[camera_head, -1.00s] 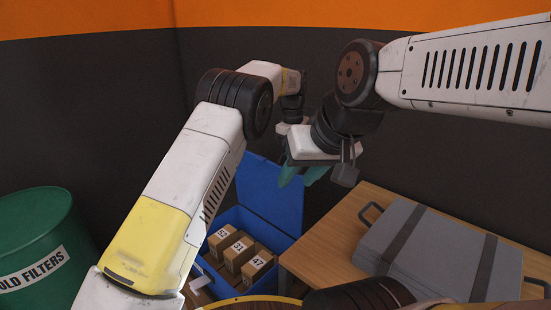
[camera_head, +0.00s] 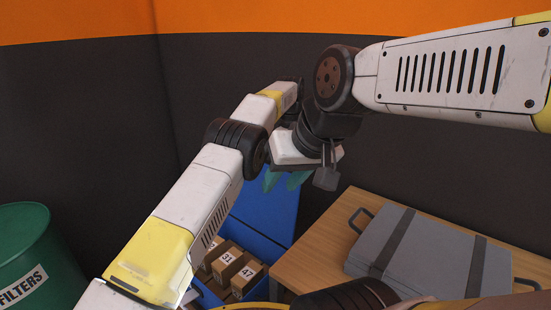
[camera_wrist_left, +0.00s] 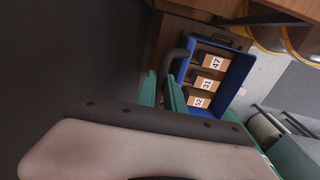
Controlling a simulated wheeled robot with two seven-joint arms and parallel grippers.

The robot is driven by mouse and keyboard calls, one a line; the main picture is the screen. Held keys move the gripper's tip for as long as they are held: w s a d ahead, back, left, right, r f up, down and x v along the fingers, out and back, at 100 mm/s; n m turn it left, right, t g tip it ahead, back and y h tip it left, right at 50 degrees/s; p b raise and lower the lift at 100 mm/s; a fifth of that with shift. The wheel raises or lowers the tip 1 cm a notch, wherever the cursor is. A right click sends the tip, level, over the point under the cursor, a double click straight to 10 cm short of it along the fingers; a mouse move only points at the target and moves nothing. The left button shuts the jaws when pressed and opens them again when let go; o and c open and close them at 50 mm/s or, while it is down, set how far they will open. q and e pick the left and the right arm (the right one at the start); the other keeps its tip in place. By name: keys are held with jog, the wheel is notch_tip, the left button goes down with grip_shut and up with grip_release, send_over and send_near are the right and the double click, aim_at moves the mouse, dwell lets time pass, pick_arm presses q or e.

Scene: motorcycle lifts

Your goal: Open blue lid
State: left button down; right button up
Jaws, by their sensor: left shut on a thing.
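The blue lid (camera_head: 268,211) stands raised at the back of the blue box (camera_head: 210,292) in the head view. The box also shows in the left wrist view (camera_wrist_left: 243,66). My left gripper (camera_wrist_left: 162,92) is seen only in the left wrist view, its green fingers shut on the dark curved handle (camera_wrist_left: 172,60) of the lid; the exact contact is hard to see. In the head view it is hidden behind my right wrist. My right gripper (camera_head: 284,181) is open and empty, its green fingertips overlapping the lid in the picture.
Cardboard cartons (camera_head: 227,262) numbered 31, 47 and 52 lie in the box. A wooden table (camera_head: 312,262) with a grey case (camera_head: 430,256) stands to the right of the box. A green barrel (camera_head: 30,255) stands at the left. Dark wall (camera_head: 90,110) closes the back.

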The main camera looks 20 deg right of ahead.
pick_arm(q)
jog(key=shift+s+d+f, duration=0.15)
jog(key=shift+s+d, duration=0.05)
jog(key=shift+s, duration=0.05)
jog(key=c, duration=1.5)
grip_release()
jog(key=shift+o, duration=0.2)
jog(key=shift+w, duration=0.1)
jog(key=shift+a, duration=0.2)
